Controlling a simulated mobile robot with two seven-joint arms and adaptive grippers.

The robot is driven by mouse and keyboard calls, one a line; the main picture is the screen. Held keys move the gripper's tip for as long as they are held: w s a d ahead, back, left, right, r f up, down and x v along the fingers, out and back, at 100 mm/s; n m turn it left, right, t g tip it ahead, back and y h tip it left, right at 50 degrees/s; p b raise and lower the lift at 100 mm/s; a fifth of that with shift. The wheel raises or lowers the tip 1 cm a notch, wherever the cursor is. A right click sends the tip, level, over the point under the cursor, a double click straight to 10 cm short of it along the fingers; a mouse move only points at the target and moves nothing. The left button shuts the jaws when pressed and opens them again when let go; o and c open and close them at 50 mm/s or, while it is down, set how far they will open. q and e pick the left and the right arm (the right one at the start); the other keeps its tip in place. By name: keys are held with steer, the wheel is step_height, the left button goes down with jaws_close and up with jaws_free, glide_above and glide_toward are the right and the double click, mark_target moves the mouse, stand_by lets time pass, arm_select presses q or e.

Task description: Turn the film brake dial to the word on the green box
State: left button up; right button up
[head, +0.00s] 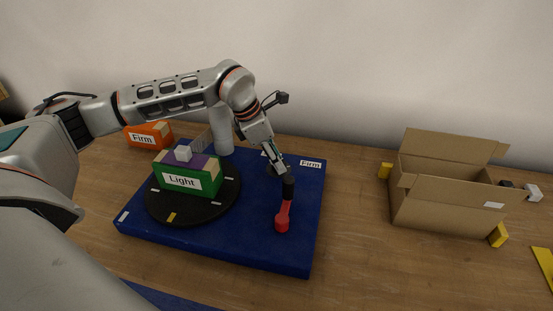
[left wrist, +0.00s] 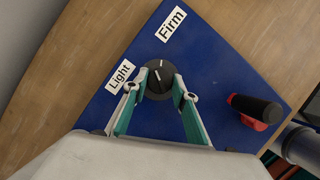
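The green box (head: 178,186) reads "Light" and stands on a black turntable on the blue base. The film brake dial (left wrist: 158,80) is a dark round knob with a white mark, on the base beside a "Light" label (left wrist: 120,76) and a "Firm" label (left wrist: 171,24). My left gripper (head: 275,171) is over the dial, pointing down. In the left wrist view, its fingers (left wrist: 161,78) are apart, one on each side of the dial; contact is unclear. My right gripper is out of view.
A red lever with a black grip (head: 283,216) stands right beside my left gripper. An orange "Firm" box (head: 148,136) is behind the base at left. An open cardboard box (head: 440,208) and yellow blocks (head: 498,235) are at right. Wooden table between base and cardboard box is clear.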

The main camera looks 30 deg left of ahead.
arm_select(q)
steer(key=shift+n, duration=0.3)
steer(key=shift+d+n+t+y, duration=0.1)
steer(key=shift+n+t+y, duration=0.35)
steer(key=shift+n, duration=0.9)
steer(key=shift+d+n+t+y, duration=0.1)
steer(key=shift+n+t+y, duration=0.3)
steer(key=shift+n, duration=0.95)
steer(key=shift+a, duration=0.1)
steer(key=o, duration=1.1)
steer(key=shift+s, duration=0.1)
steer(key=v, duration=1.2)
steer(key=shift+w+r, duration=0.15)
steer(key=shift+w, duration=0.1)
